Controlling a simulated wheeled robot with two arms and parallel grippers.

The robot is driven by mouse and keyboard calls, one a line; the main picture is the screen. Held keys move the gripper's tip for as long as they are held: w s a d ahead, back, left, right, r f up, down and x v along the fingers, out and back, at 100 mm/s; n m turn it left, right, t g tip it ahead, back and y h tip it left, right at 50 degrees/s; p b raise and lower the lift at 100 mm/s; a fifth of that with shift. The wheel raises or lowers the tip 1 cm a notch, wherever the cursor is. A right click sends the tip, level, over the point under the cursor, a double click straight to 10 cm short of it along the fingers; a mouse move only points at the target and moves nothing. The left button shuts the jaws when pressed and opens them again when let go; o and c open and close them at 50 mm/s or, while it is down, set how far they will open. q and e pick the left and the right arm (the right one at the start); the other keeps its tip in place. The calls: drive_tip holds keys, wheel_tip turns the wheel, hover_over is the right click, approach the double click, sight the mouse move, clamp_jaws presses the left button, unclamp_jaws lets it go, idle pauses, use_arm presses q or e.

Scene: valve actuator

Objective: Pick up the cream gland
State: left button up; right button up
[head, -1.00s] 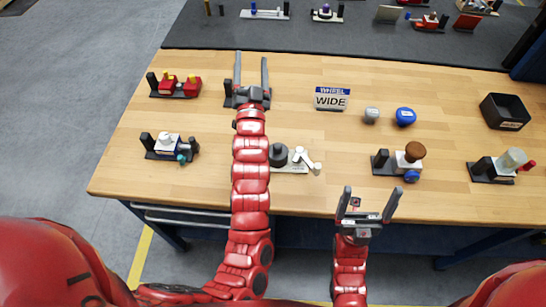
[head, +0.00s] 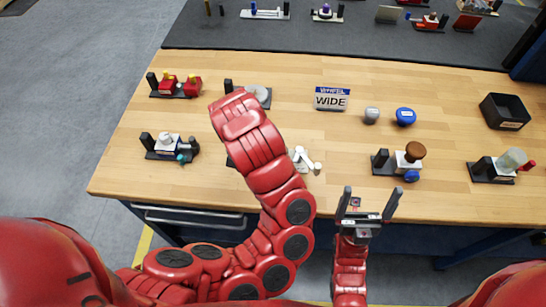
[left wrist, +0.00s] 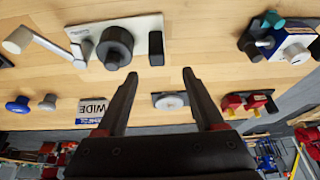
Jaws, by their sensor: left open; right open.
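No part is marked as the cream gland, and I cannot tell for sure which it is. A pale round disc (head: 258,93) sits on a small dark fixture at the back left; it also shows in the left wrist view (left wrist: 171,101). A pale cream-green cylinder (head: 514,160) stands on a fixture at the far right. My left gripper (left wrist: 160,74) is open and empty, with the disc seen between its fingers, apart from them; in the head view the arm hides it. My right gripper (head: 372,196) is open and empty at the table's front edge.
A black knob (left wrist: 115,46) and white crank (left wrist: 40,45) stand near the left gripper. A blue-white valve (head: 168,143), red fixture (head: 178,86), "WIDE" sign (head: 331,98), grey knob (head: 371,115), blue knob (head: 405,117), brown-knobbed fixture (head: 413,151) and black bin (head: 505,111) are spread across the wooden table.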

use_arm(q)
drive_tip(key=x, duration=0.7)
drive_tip(key=shift+s+d+f, duration=0.1)
drive_tip(key=shift+f, duration=0.15)
drive_tip(key=shift+x, duration=2.2)
drive_tip(key=shift+d+r, duration=0.1)
drive_tip(key=shift+d, duration=0.05)
clamp_jaws()
